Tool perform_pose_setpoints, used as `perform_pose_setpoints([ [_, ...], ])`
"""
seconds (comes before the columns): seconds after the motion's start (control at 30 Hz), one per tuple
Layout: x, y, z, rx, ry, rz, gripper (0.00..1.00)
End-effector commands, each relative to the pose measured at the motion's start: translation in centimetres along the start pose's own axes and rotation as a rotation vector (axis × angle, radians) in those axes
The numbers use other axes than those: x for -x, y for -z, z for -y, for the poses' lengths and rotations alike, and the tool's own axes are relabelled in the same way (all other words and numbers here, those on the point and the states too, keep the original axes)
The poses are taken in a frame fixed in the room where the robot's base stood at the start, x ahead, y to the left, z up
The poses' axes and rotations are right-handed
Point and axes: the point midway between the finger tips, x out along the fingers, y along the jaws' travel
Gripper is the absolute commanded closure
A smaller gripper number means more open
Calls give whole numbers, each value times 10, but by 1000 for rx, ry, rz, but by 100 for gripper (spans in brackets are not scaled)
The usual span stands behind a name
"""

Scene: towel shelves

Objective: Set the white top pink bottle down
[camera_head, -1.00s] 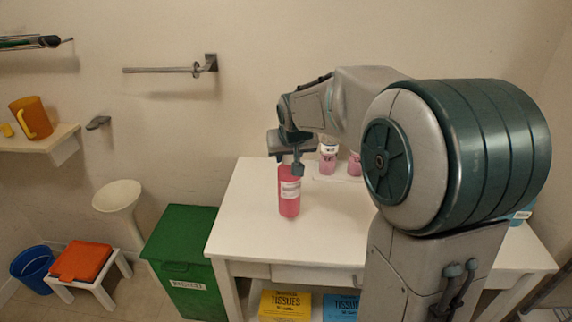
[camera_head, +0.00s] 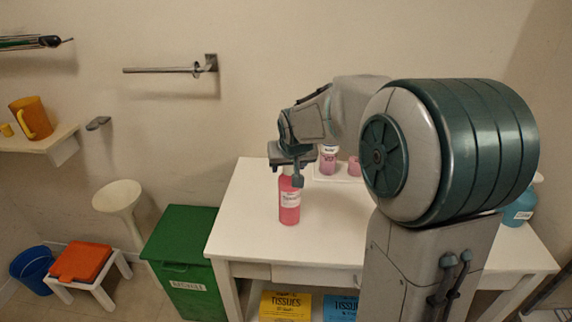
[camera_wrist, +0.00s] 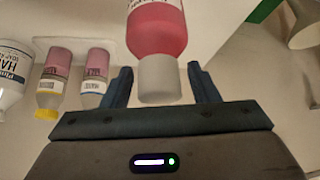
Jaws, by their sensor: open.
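The pink bottle with a white top (camera_head: 289,205) is upright on the white table (camera_head: 245,215), near its left side. In the wrist view its white cap (camera_wrist: 160,80) and pink body (camera_wrist: 157,30) show. My gripper (camera_head: 291,178) is above the bottle in the head view. In the wrist view my gripper (camera_wrist: 161,85) is open, with one finger on each side of the cap and visible gaps between. The gripper hides part of the bottle's top in the head view.
Two smaller pink bottles (camera_head: 328,160) (camera_head: 354,166) stand on a pale tray (camera_head: 335,178) at the back. A blue bottle (camera_head: 518,208) stands at the table's right, behind my arm. A green bin (camera_head: 182,250) is left of the table. The table's front middle is clear.

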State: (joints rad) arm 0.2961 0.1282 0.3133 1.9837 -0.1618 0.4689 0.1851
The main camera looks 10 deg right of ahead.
Motion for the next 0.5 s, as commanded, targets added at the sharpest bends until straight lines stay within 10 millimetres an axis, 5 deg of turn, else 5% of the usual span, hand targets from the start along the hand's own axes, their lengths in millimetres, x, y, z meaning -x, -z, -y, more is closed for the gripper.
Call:
perform_pose_setpoints([
  [0.5, 87, 2, 0, -1, -2, -5, 45],
])
